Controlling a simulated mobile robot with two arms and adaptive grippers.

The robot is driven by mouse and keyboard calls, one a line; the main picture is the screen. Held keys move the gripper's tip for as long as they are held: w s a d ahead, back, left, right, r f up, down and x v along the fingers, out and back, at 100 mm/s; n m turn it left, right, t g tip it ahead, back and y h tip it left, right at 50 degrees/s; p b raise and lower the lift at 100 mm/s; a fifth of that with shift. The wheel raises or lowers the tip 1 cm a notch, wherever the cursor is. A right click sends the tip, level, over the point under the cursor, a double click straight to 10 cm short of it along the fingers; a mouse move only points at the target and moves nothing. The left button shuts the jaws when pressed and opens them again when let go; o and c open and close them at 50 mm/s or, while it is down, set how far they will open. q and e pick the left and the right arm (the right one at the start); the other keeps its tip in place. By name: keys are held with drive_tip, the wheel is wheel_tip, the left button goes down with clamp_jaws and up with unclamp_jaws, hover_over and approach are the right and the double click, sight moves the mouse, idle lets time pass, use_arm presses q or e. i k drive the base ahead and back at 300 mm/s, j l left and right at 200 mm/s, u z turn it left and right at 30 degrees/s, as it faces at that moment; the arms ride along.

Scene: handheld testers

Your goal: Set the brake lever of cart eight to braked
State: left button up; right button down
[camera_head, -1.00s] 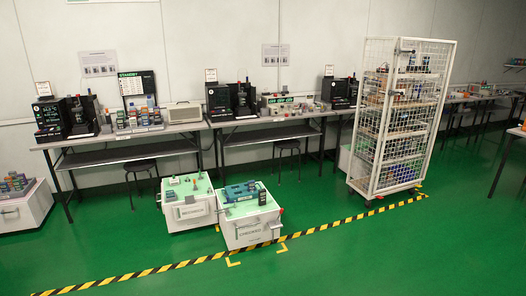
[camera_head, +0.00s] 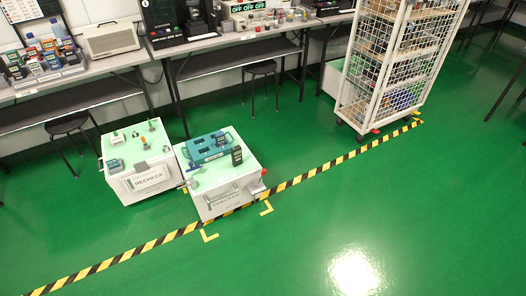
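A tall white wire-mesh cart (camera_head: 398,75) with loaded shelves stands at the upper right, its top cut off by the picture edge. I see no readable number on it, so I cannot tell whether it is cart eight. A small red part (camera_head: 375,131) shows low at its base, beside the striped floor line. It may be a brake lever, but it is too small to tell its position. Neither of my grippers is in view.
Two white boxes with green tops, one labelled RECHECK (camera_head: 150,178) and one CHECKED (camera_head: 224,200), stand at centre left. A black-yellow line (camera_head: 160,241) crosses the floor. Benches (camera_head: 235,42) and stools (camera_head: 262,70) line the back. The green floor (camera_head: 400,215) in front is clear.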

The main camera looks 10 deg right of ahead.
sight(264, 171)
drive_tip(key=i, duration=1.15)
